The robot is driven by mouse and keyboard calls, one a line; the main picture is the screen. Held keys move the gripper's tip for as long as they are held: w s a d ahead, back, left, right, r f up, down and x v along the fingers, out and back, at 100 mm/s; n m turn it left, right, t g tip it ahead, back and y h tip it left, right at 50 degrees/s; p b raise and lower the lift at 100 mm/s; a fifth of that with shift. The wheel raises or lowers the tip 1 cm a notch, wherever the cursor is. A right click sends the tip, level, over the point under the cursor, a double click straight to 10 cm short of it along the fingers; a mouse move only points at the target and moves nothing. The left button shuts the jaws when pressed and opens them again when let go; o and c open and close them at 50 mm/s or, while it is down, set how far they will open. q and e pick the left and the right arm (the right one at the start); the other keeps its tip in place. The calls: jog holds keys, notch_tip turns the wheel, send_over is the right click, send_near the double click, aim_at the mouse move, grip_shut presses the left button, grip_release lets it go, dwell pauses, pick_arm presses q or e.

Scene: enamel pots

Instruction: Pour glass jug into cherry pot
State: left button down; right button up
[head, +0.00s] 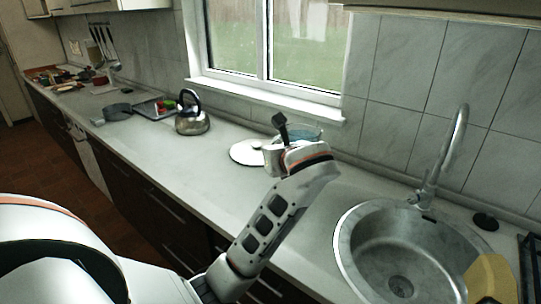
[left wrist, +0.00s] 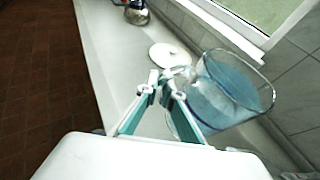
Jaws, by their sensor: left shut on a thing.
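The glass jug (head: 305,133) is clear and bluish, partly behind my left wrist in the head view. In the left wrist view the jug (left wrist: 240,85) leans to the right in the picture. My left gripper (left wrist: 162,84) is shut at the jug's near side, apparently on its handle; the exact contact is hard to see. I cannot tell how much liquid is inside. A small red item (head: 100,80) sits far along the counter; it is too small to tell if it is the cherry pot. My right gripper is not in view.
A white round disc (head: 246,152) lies beside the jug. A steel kettle (head: 192,118), a tray (head: 146,107) with red and green items and a grey pan (head: 117,111) stand farther left. The sink (head: 400,250) and tall faucet (head: 453,145) are right. The counter's front middle is clear.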

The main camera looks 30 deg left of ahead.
pick_arm(q)
jog(key=shift+r, duration=0.3)
jog(key=s+d+f+m+t+h, duration=0.3)
jog(key=s+d+f, duration=0.6)
jog(key=s+d, duration=0.3)
jog(key=shift+s+d+f+m+t+h, duration=0.35)
jog(key=shift+d+m+h, duration=0.25)
jog(key=shift+d+m, duration=0.25)
